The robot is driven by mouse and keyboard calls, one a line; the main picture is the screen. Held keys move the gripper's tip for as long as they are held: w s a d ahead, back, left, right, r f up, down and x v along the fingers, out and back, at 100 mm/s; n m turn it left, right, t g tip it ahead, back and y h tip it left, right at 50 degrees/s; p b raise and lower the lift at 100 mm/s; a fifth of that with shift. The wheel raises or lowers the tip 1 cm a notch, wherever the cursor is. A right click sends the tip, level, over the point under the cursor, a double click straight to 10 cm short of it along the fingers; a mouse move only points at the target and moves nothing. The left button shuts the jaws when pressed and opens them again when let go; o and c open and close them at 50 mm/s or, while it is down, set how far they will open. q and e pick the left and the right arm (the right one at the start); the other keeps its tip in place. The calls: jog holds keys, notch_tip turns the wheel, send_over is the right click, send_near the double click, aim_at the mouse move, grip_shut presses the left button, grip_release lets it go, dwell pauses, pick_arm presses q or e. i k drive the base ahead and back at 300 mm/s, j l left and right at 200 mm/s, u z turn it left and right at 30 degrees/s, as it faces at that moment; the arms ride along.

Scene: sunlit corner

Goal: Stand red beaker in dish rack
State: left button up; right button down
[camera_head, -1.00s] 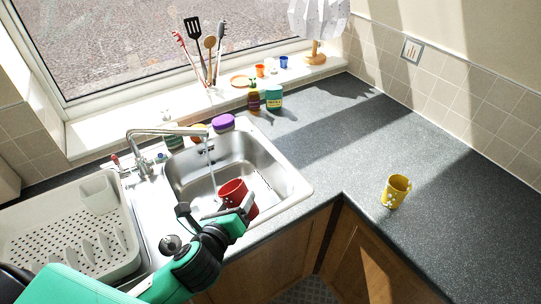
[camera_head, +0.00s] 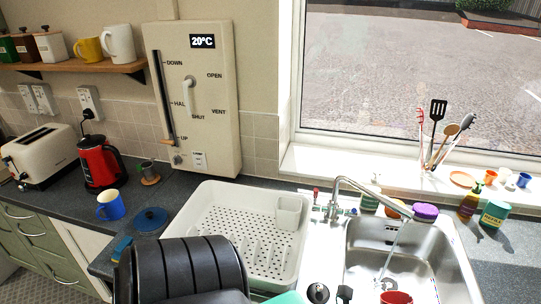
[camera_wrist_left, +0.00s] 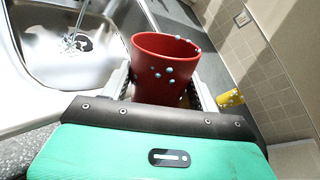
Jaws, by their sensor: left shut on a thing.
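The red beaker (camera_wrist_left: 165,70) is between the two fingers of my left gripper (camera_wrist_left: 162,90) in the left wrist view, and the gripper is shut on it. Pale drops dot its side, and its open rim faces up. In the head view only the top of the red beaker (camera_head: 396,297) shows at the bottom edge, by the sink's front. The white dish rack (camera_head: 245,232) stands empty on the drainer left of the sink, with a small cup-like holder (camera_head: 291,212) at its right side. My right gripper is in neither view.
The steel sink (camera_head: 365,228) has its tap (camera_head: 365,188) running. Bottles stand behind the sink. A yellow cup (camera_wrist_left: 230,98) shows in the wrist view.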

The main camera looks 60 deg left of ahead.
aim_at(216, 213)
jog(key=k+j+z, duration=0.1)
jog(key=k+j, duration=0.15)
jog(key=k, duration=0.15)
jog(key=k+j+z, duration=0.1)
jog(key=k, duration=0.3)
jog(key=k+j, duration=0.3)
jog(key=k+j+z, duration=0.45)
jog(key=k+j, duration=0.7)
